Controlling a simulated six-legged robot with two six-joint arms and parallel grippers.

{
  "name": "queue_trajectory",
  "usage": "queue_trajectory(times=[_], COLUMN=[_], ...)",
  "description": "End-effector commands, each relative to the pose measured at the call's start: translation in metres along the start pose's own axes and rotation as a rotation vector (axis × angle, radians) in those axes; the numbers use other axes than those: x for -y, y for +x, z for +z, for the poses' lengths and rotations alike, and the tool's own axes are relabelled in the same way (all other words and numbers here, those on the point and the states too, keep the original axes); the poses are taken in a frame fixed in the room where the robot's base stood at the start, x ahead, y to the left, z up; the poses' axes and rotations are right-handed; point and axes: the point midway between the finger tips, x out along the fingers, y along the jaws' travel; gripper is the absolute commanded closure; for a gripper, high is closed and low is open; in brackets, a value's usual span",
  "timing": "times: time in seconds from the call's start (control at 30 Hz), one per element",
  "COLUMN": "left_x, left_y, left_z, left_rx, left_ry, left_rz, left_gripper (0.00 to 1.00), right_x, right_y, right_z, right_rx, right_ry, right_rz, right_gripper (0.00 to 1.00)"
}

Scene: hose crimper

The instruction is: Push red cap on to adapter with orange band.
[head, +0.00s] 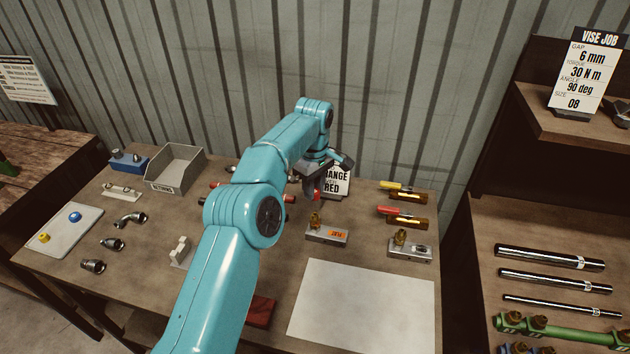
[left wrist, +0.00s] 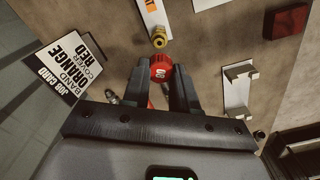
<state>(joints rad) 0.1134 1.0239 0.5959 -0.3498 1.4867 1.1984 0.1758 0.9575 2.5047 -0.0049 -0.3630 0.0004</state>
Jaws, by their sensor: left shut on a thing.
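My left gripper (head: 316,190) is shut on the red cap (head: 316,197), which shows round and red between the two fingers in the left wrist view (left wrist: 161,69). The brass adapter (head: 314,220) stands upright on a small grey block with an orange band (head: 335,235). The held cap is above the adapter in the head view, apart from it. In the left wrist view the adapter (left wrist: 159,38) lies just beyond the fingertips, with a small gap to the cap. My right gripper is not in view.
A job card (left wrist: 72,62) reads band orange, cover red. Another brass fitting on a grey block (head: 410,252) stands to the right. Red- and yellow-handled brass items lie behind it. A grey bin (head: 176,168) stands at left. A white sheet (head: 363,305) is bare.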

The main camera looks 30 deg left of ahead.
Motion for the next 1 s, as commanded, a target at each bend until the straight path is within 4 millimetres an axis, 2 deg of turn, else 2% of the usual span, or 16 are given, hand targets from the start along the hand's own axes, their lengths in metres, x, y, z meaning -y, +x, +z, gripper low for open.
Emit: queue_trajectory(times=[0.4, 0.57, 1.0], left_x=[-0.002, -0.002, -0.002], left_y=[-0.001, 0.005, 0.046], left_z=[0.002, 0.002, 0.002], left_rx=[0.000, 0.001, 0.000], left_ry=[-0.014, -0.014, -0.013], left_rz=[0.001, 0.000, 0.001], left_gripper=[1.00, 1.00, 1.00], right_x=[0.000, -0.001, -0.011], right_y=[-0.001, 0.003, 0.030], right_z=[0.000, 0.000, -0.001], right_rx=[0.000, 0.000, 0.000], right_ry=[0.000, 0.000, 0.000], right_rz=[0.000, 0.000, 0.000], right_gripper=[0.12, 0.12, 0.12])
